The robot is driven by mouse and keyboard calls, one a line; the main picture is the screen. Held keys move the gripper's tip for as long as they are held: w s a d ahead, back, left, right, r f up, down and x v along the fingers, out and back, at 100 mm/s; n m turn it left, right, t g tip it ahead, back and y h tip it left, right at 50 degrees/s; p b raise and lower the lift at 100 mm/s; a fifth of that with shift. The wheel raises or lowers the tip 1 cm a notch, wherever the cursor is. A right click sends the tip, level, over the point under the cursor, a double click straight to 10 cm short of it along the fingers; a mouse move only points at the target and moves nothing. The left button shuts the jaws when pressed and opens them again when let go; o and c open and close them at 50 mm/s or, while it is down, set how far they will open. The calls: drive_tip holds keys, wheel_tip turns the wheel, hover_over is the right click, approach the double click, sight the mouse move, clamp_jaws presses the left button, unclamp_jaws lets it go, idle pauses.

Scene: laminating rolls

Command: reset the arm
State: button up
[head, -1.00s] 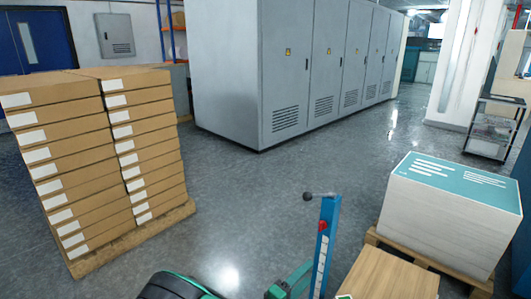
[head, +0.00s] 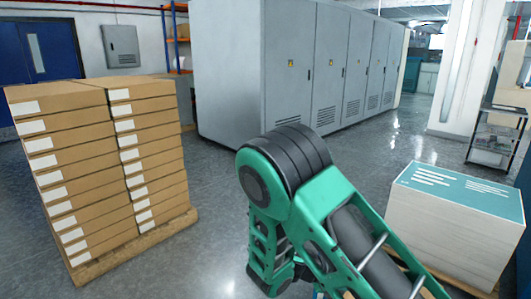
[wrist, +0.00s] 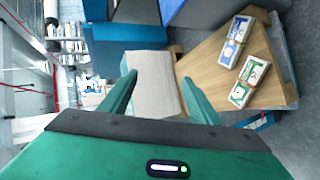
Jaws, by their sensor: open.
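My green and black arm (head: 300,210) stands raised in the middle of the head view, its elbow high and its links running down to the lower right. Its end is outside that view. In the wrist view my gripper (wrist: 158,92) is open, with a green finger on each side. A pale, paper-like block (wrist: 152,75) shows between and beyond the fingers. I cannot tell its distance, but nothing looks clamped.
A wooden tabletop (wrist: 212,68) carries two small labelled packs (wrist: 235,42) (wrist: 250,82). In the head view, stacked cartons (head: 70,170) stand on a pallet (head: 150,240) at left. A teal-topped paper stack (head: 450,235) stands at right, grey cabinets (head: 230,70) behind. Floor beside the cartons is clear.

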drive_tip(key=s+d+r+m+g+y, duration=0.5)
drive_tip(key=s+d+r+y, duration=0.2)
drive_tip(key=s+d+r, duration=0.35)
drive_tip(key=s+d+r+m+t+y, duration=0.1)
drive_tip(key=s+r+y, duration=0.2)
drive_tip(key=s, duration=0.6)
drive_tip(key=s+r+m+t+y, duration=0.1)
drive_tip(key=s+r+m+y, duration=0.1)
drive_tip(key=s, duration=0.6)
wheel_tip(320, 180, up, 2)
drive_tip(key=shift+s+d+r+y, duration=0.25)
drive_tip(key=shift+s+d+y, duration=0.1)
drive_tip(key=shift+y, duration=0.15)
